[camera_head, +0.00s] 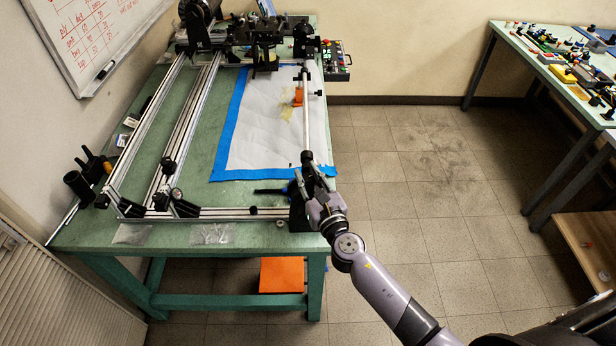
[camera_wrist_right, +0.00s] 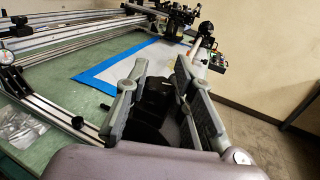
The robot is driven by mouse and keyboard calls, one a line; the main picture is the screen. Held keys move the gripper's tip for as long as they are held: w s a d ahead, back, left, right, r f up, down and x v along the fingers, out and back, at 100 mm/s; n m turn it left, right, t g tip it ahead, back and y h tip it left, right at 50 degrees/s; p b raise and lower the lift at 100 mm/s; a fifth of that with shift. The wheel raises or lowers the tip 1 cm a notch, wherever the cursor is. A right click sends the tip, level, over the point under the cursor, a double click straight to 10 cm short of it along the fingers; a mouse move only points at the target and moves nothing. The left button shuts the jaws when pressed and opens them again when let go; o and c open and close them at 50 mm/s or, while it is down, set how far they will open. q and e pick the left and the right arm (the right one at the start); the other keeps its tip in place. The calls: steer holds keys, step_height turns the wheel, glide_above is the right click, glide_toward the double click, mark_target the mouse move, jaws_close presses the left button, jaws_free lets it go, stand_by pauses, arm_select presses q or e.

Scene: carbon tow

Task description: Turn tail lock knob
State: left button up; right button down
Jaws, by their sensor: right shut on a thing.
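My right gripper (camera_head: 310,183) is at the near right corner of the green bench, at the black tail-end block (camera_head: 297,212) of the winding rig. In the right wrist view the gripper (camera_wrist_right: 160,72) has its two grey fingers on either side of a black part (camera_wrist_right: 154,98), which looks like the tail lock knob. The gripper is shut on it. The fingers hide most of the knob, so its turn angle cannot be told. A pale rod (camera_head: 306,115) runs from the tail end to the far end of the bench. My left gripper is not in view.
Metal rails (camera_head: 180,120) and a blue-edged white sheet (camera_head: 262,150) lie on the bench (camera_head: 215,235). A control box (camera_head: 335,62) sits at the far right. The floor (camera_head: 420,160) to the right is clear.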

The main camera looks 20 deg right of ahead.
steer(key=n+y+b, duration=0.1)
steer(key=y, duration=0.1)
steer(key=n+y+b, duration=0.1)
steer(key=y, duration=0.1)
steer(key=shift+f+n+g, duration=0.2)
steer(key=shift+n+g, duration=0.1)
steer(key=shift+g, duration=0.1)
steer(key=n+g+y+b, duration=0.4)
steer(key=y+b, duration=0.1)
steer(key=b, duration=0.5)
steer(key=n+g+y+b, duration=0.4)
steer(key=y+b, duration=0.1)
steer(key=b, duration=0.5)
steer(key=shift+f, duration=0.1)
steer(key=shift+r+n+g+y+b, duration=0.25)
steer(key=shift+n+g+y+b, duration=0.25)
steer(key=shift+b, duration=0.75)
steer(key=c, duration=1.3)
jaws_free()
steer(key=shift+c, duration=0.2)
